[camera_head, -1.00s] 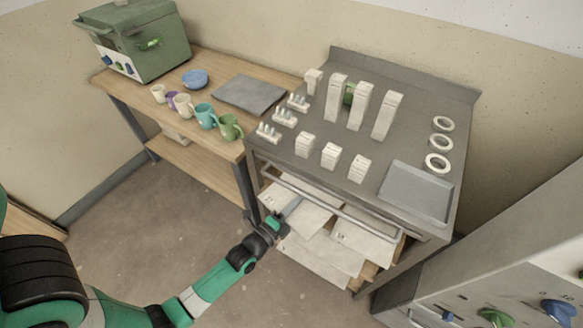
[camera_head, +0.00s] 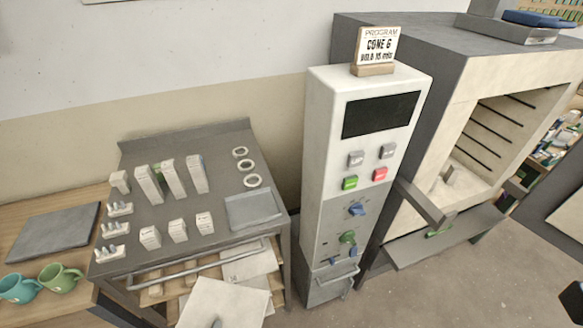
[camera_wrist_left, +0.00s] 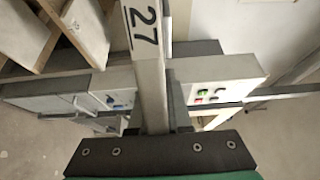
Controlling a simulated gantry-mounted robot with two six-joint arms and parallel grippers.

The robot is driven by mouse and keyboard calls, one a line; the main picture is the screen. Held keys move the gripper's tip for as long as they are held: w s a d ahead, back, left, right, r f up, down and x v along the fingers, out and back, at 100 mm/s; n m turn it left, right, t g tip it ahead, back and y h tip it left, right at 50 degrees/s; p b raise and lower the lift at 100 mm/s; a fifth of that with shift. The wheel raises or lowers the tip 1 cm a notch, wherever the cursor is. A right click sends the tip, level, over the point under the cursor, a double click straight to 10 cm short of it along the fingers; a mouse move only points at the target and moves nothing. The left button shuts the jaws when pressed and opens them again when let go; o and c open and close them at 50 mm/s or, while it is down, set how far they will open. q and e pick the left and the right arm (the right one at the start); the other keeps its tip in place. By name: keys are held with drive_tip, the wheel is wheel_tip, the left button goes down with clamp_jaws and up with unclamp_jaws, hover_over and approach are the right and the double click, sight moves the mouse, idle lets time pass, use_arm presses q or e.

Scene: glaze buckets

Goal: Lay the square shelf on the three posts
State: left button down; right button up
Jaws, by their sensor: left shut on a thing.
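My left gripper (camera_head: 216,323) shows only as a small grey tip at the bottom edge of the head view. It is shut on a pale square shelf (camera_head: 222,303), raised in front of the trolley. In the left wrist view the shelf (camera_wrist_left: 148,65) stands edge-on from the gripper (camera_wrist_left: 155,128), with "27" on it. Tall cream posts (camera_head: 172,178) and short cream posts (camera_head: 178,231) stand upright on the trolley top. Inside the open kiln (camera_head: 480,140) are pale shapes (camera_head: 460,185), too small to tell apart.
The trolley (camera_head: 200,255) holds pale slabs (camera_head: 248,264) on its lower level, white rings (camera_head: 252,181) and a grey tray (camera_head: 254,208) on top. A control cabinet (camera_head: 325,150) stands between trolley and kiln. The kiln's door ledge (camera_head: 445,240) juts forward.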

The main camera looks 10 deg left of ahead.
wheel_tip(320, 180, up, 34)
drive_tip(key=p, duration=3.2)
drive_tip(key=shift+s+d+p, duration=0.2)
drive_tip(key=shift+s+p, duration=0.15)
drive_tip(key=shift+p, duration=0.05)
